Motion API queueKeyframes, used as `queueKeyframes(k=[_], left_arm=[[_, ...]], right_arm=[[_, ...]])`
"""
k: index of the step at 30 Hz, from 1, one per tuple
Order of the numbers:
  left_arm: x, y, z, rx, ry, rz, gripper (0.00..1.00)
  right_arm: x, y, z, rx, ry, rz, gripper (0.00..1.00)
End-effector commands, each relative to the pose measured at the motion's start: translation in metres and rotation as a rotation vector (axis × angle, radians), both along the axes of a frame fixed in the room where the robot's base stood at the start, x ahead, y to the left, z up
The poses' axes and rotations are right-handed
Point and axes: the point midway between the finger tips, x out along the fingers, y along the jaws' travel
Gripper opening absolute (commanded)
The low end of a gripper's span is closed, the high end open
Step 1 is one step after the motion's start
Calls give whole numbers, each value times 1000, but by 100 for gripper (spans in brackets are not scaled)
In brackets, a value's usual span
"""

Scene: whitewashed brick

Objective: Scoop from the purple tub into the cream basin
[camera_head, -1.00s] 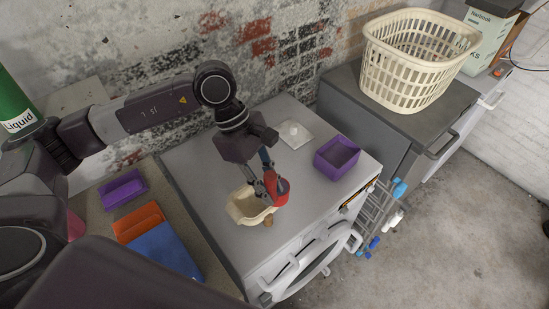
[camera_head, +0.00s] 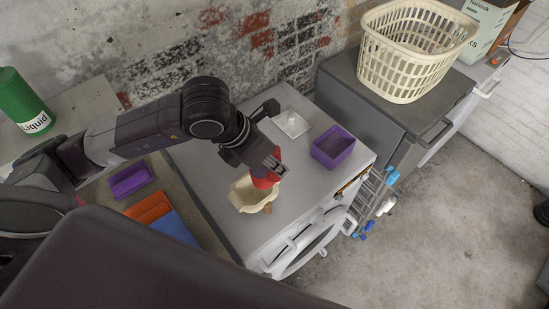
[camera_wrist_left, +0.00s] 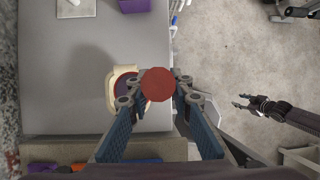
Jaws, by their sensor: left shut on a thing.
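The purple tub (camera_head: 333,147) stands on the white appliance's top, right of the cream basin (camera_head: 241,198). Its edge also shows at the top of the left wrist view (camera_wrist_left: 133,5). My left gripper (camera_head: 272,166) is shut on a red scoop (camera_head: 264,181) above the basin's right side. In the left wrist view the scoop (camera_wrist_left: 158,85) shows as a red disc between the fingertips, partly covering the basin (camera_wrist_left: 111,90). I cannot tell what lies in the basin or scoop. My right gripper (camera_wrist_left: 242,102) is open and empty over the floor in the left wrist view.
A white square plate with a knob (camera_head: 292,124) lies behind the tub. A cream laundry basket (camera_head: 408,65) stands on the grey cabinet at right.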

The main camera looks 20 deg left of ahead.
Motion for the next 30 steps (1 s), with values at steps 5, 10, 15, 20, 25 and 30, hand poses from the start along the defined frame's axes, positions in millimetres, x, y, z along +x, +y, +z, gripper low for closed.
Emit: queueKeyframes(k=[5, 10, 15, 20, 25, 30], left_arm=[[1, 3, -5, -23, 13, 23, 0], [2, 10, -21, -90, 38, 25, 0], [4, 16, -41, -179, 69, 22, 0], [6, 24, -58, -265, 96, 25, 0], [9, 28, -70, -339, 113, 18, 0], [9, 27, -69, -336, 112, 16, 0]], right_arm=[[1, 0, 1, 0, -1, 0, 40], [1, 1, 2, 0, -2, 0, 40], [1, 1, 1, 1, -2, 1, 40], [1, 3, 2, 3, -2, 1, 40], [1, 4, 2, 4, -2, 1, 40], [1, 5, 2, 5, -2, 1, 40]])
